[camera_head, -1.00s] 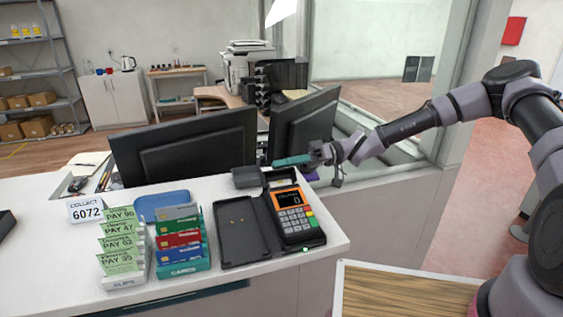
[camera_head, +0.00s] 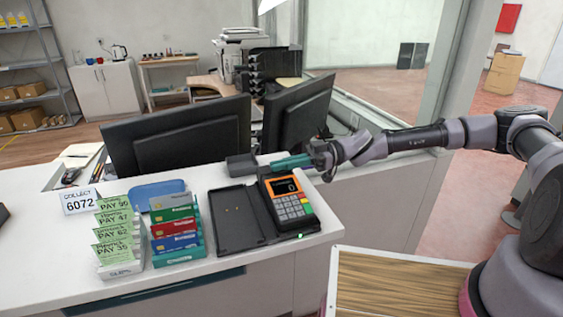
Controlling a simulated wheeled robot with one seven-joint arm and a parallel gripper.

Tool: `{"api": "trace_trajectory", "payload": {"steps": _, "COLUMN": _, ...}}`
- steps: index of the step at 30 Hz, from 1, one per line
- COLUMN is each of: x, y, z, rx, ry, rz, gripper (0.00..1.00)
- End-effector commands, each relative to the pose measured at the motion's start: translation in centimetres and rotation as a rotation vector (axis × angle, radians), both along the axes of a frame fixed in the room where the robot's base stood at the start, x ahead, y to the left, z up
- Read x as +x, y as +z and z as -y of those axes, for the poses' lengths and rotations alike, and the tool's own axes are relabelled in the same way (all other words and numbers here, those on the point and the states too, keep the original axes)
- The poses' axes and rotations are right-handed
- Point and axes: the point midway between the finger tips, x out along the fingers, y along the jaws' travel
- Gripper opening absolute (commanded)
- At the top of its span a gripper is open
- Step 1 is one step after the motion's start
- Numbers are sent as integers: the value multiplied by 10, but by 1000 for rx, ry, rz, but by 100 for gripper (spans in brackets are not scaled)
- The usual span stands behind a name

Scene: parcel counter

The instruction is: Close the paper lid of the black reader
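The black reader (camera_head: 286,205) lies on the white counter near its right end, with an orange-framed screen, a keypad and a small green light at its front edge. A dark grey block (camera_head: 241,166) shows at its back left; I cannot tell if this is the paper lid. The reader's back end is partly hidden by my gripper (camera_head: 284,163), so the lid's angle is unclear. My gripper's teal fingers point left, just behind the screen. They look like one bar from here, so their gap does not show. Contact with the reader cannot be made out.
A flat black tray (camera_head: 233,220) lies left of the reader. Two monitors (camera_head: 180,135) (camera_head: 300,115) stand close behind. The counter's right edge is near the reader.

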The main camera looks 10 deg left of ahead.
Motion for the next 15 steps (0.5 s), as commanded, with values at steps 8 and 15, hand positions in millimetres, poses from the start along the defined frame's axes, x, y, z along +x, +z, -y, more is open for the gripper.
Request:
{"api": "trace_trajectory", "payload": {"steps": 8, "x": -1, "y": -2, "z": 1, "rx": 17, "ry": -1, "rz": 30, "gripper": 0}}
{"api": "trace_trajectory", "payload": {"steps": 15, "x": -1, "y": -3, "z": 1, "rx": 16, "ry": 0, "rz": 30, "gripper": 0}}
